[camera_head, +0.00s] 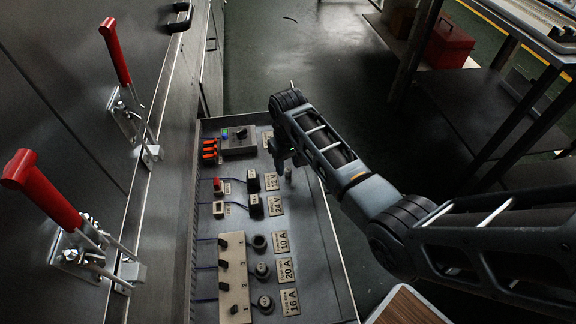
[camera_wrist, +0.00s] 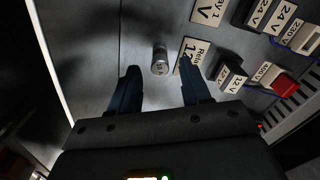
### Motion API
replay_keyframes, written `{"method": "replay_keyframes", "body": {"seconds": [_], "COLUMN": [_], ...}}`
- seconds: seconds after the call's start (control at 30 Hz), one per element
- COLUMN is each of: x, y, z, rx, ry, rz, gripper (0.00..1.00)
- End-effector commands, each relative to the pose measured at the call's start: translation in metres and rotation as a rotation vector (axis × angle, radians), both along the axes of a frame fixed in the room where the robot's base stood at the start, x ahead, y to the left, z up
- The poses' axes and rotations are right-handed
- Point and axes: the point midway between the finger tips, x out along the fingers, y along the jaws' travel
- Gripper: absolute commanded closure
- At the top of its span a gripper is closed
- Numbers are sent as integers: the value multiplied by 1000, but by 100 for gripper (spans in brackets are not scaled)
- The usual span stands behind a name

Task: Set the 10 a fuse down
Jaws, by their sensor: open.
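A small silvery cylinder, which I take to be the 10 A fuse (camera_wrist: 160,60), stands on the grey panel, apparently upright. It also shows in the head view (camera_head: 289,174), just right of my gripper's tip. Its marking is too small to read. My gripper (camera_wrist: 159,68) is open in the wrist view, with a finger on each side of the fuse and gaps between. In the head view my gripper (camera_head: 281,162) is over the upper part of the panel and partly hidden by my wrist.
The grey panel (camera_head: 318,262) carries round black holders beside plates 10 A (camera_head: 282,242), 20 A (camera_head: 287,271) and 16 A (camera_head: 291,301). Relays stand near the 24 V plate (camera_head: 275,205). Red-handled clamps (camera_head: 115,52) project from the cabinet at left.

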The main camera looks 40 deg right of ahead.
Motion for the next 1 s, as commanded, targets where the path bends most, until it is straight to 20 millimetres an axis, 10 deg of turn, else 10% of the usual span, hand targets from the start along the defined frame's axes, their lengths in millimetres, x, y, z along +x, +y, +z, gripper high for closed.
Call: {"method": "replay_keyframes", "body": {"seconds": [0.5, 1.0], "x": [1, 0], "y": [0, 0], "z": [96, 105], "rx": [-1, 0], "ry": [-2, 0], "rz": [1, 0], "gripper": [53, 53]}}
